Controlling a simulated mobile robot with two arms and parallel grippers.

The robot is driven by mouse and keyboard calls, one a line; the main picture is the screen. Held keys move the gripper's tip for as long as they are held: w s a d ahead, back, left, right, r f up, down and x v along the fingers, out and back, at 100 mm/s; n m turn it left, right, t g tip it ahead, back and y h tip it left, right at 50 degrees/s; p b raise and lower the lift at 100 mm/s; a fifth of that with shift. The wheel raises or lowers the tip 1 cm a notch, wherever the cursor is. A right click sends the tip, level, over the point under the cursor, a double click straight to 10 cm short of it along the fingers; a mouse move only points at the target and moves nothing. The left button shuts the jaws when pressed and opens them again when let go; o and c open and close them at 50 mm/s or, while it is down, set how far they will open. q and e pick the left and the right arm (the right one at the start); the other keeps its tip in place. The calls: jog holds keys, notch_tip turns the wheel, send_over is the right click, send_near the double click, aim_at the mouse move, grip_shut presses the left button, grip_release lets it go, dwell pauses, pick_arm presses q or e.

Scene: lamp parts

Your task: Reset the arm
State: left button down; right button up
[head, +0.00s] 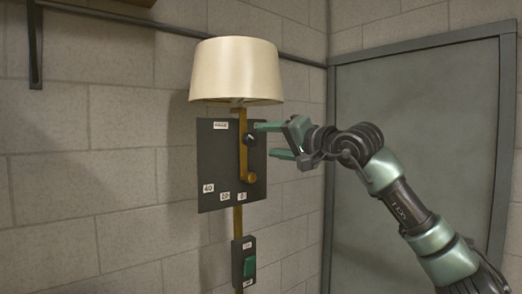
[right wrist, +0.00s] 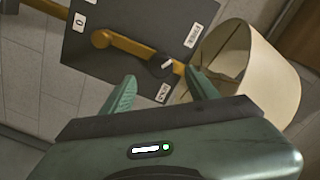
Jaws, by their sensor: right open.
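My right gripper (head: 269,140) is open, its two green fingers pointing left at the right edge of a dark square panel (head: 215,160). The panel carries a brass lever arm (head: 243,150) with a round knob (head: 252,177) at its lower end and a black dial (head: 250,140) partway up. In the right wrist view the open fingers (right wrist: 160,95) point toward the panel (right wrist: 110,40) and the black dial (right wrist: 160,65), with nothing held between them. I cannot tell whether a finger touches the panel. My left gripper is not in view.
A cream lampshade (head: 236,70) sits above the panel. A grey door (head: 420,130) stands behind my right arm.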

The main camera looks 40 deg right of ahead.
jog(key=shift+s, duration=0.8)
